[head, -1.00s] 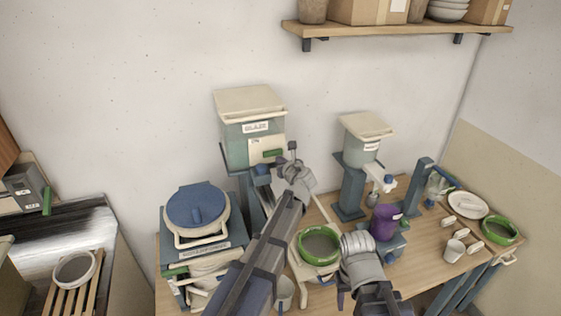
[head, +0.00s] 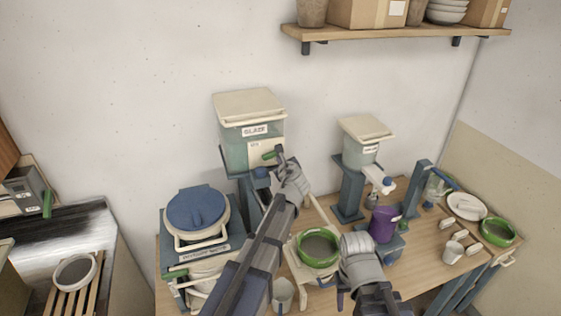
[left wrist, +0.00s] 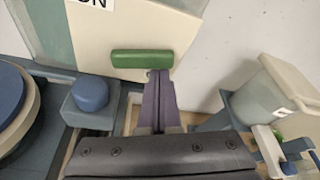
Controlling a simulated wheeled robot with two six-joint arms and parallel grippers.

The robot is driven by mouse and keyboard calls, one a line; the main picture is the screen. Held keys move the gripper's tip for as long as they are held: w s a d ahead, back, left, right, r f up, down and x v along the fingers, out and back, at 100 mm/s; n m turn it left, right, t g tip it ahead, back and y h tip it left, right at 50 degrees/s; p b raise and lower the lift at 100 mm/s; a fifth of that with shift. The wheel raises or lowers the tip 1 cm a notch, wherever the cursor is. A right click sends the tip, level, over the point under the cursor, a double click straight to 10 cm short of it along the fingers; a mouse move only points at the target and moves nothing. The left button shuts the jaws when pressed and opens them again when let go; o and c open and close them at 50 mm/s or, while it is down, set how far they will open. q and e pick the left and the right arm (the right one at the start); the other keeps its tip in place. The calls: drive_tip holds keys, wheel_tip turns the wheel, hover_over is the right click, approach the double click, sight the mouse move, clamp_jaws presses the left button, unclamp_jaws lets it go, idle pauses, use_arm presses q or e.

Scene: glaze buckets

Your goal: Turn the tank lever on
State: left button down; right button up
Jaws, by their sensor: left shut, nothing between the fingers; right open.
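The tank lever (head: 269,154) is a short green bar on the pale front panel of the grey-green tank (head: 236,153) labelled GLAZE. In the left wrist view, the lever (left wrist: 142,58) looks level, and the tips of my left gripper (left wrist: 160,78) are at its lower edge, near its right end. The left gripper (head: 281,153) is shut with nothing in it; the lever is not between its fingers. Whether the tips touch the lever is hard to tell. My right gripper (head: 342,296) is open, low in front of the bench, partly hidden by its wrist.
A blue-knobbed block (left wrist: 90,98) sits below and left of the lever. A smaller tank (head: 362,152) stands to the right. A green bowl (head: 318,262), a purple cup (head: 384,224) and a blue-lidded bucket (head: 197,208) crowd the bench (head: 425,262).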

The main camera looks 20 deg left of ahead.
sight(273, 145)
use_arm(q)
drive_tip(key=r+n+t, duration=0.1)
drive_tip(key=n, duration=0.1)
drive_tip(key=s+a+r+n+t+h, duration=0.1)
drive_tip(key=n, duration=0.2)
drive_tip(key=a+r+n+t, duration=0.1)
drive_tip(key=r+n, duration=0.1)
drive_tip(key=shift+s+h, duration=0.15)
drive_tip(key=shift+h, duration=0.25)
drive_tip(key=shift+s+a+r, duration=0.15)
drive_tip(key=shift+a, duration=0.1)
idle(0.4)
idle(0.6)
